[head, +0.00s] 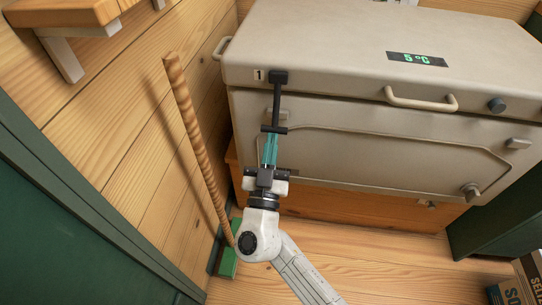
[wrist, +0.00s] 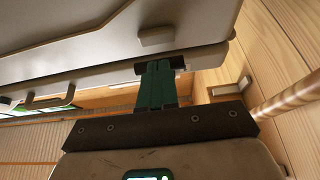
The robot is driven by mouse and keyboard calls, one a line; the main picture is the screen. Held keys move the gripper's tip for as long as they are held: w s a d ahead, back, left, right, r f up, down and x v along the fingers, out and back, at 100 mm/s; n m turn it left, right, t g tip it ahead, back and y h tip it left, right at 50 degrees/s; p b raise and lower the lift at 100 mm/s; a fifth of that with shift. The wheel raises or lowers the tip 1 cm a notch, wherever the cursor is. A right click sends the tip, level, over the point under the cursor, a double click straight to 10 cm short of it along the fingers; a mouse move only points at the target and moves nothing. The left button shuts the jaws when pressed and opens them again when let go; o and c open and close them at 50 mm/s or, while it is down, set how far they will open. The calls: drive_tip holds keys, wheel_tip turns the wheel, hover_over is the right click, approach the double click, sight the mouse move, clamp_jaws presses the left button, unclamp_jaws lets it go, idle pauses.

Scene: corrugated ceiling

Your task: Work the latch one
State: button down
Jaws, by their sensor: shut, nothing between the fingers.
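Latch one is a black bar (head: 277,100) beside a small "1" label at the left of the beige chest (head: 350,40). It hangs from a block at the lid's front edge, down across the seam, to a short crosspiece in front of the lower panel. My gripper (head: 271,134) has its teal fingers together and empty, with the tips at the crosspiece. In the wrist view my gripper (wrist: 157,66) meets the dark crosspiece (wrist: 146,69). Whether they touch, and whether the latch is hooked, I cannot tell.
The front panel has a grey catch (head: 518,143) and a knob (head: 470,190) at right. Open floor (head: 370,250) lies in front.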

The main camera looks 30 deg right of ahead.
drive_tip(key=b, duration=0.3)
drive_tip(key=w+d+f+b, duration=0.1)
drive_tip(key=b, duration=0.2)
drive_tip(key=shift+w+d+f, duration=0.15)
drive_tip(key=shift+w+d, duration=0.05)
drive_tip(key=shift+w, duration=0.1)
